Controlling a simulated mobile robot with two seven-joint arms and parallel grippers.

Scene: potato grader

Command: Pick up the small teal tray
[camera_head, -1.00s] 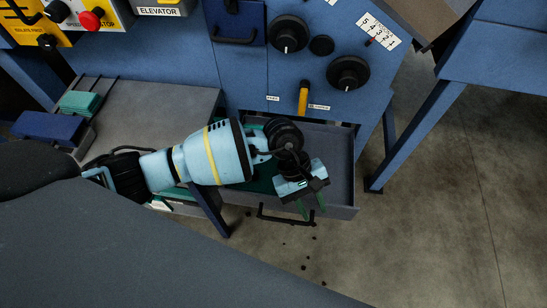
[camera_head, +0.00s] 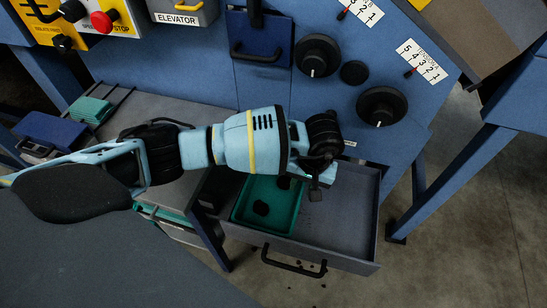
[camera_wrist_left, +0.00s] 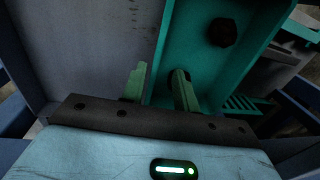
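The small teal tray (camera_head: 282,217) lies in the left part of an open grey drawer (camera_head: 345,215), with dark lumps inside it. My left gripper (camera_head: 318,190) is over the tray's right side; its fingers are largely hidden in the head view. In the left wrist view, the gripper (camera_wrist_left: 160,90) is open, with its two green fingers apart. The tray's wall (camera_wrist_left: 158,45) runs toward the gap, one finger on the drawer side and one on the tray's inner side. Contact cannot be told. My right gripper is not in view.
The drawer has a black front handle (camera_head: 293,264). A blue panel with black knobs (camera_head: 381,106) stands above and behind it. A grey shelf (camera_head: 165,107) with a blue box (camera_head: 50,130) and stacked teal trays (camera_head: 90,110) is at the left. Open floor lies right.

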